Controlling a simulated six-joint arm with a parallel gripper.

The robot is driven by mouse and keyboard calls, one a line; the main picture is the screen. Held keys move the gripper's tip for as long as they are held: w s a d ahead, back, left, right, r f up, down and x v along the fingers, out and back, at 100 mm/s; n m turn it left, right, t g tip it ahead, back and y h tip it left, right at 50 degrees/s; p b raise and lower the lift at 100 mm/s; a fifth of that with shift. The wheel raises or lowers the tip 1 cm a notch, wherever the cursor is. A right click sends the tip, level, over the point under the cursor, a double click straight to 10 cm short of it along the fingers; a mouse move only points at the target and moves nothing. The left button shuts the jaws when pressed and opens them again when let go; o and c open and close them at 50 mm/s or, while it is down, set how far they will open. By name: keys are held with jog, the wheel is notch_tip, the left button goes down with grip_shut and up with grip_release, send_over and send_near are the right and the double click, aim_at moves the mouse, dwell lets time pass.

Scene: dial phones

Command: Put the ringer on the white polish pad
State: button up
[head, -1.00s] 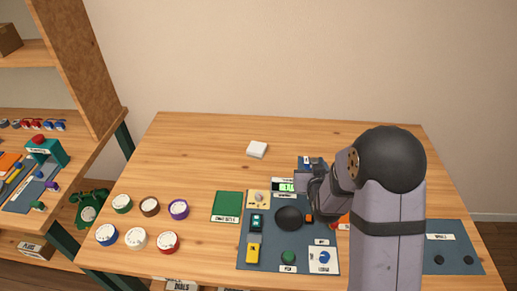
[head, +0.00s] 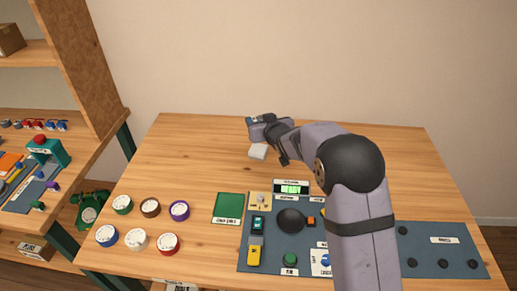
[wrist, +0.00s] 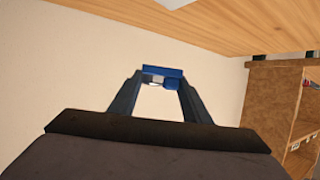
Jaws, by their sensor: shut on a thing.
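My gripper (head: 262,128) is at the back of the table, raised over and just behind the white polish pad (head: 257,155). In the wrist view, my gripper (wrist: 160,80) has its two fingers on either side of a blue part with a white bit, which I take to be the ringer (wrist: 163,71). In the head view the ringer (head: 252,120) shows small at the gripper's tip, with a pale patch on it.
A grey-blue work mat (head: 270,262) holds a black disc (head: 291,220), a yellow tool (head: 254,254) and a green display (head: 291,188). Several round dials stand front left, near a green mat (head: 228,207). The table left of the pad is clear.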

aim_at(259, 150)
jog(key=shift+s+f, duration=0.1)
jog(key=shift+f, duration=0.55)
jog(key=shift+f+p, duration=0.85)
jog(key=shift+f, duration=3.55)
jog(key=shift+f, duration=0.15)
jog(key=o, duration=1.2)
jog(key=shift+f, duration=0.1)
jog(key=shift+r, duration=0.2)
jog(key=b+v, duration=0.2)
jog(key=v, duration=1)
jog(key=shift+b, duration=0.35)
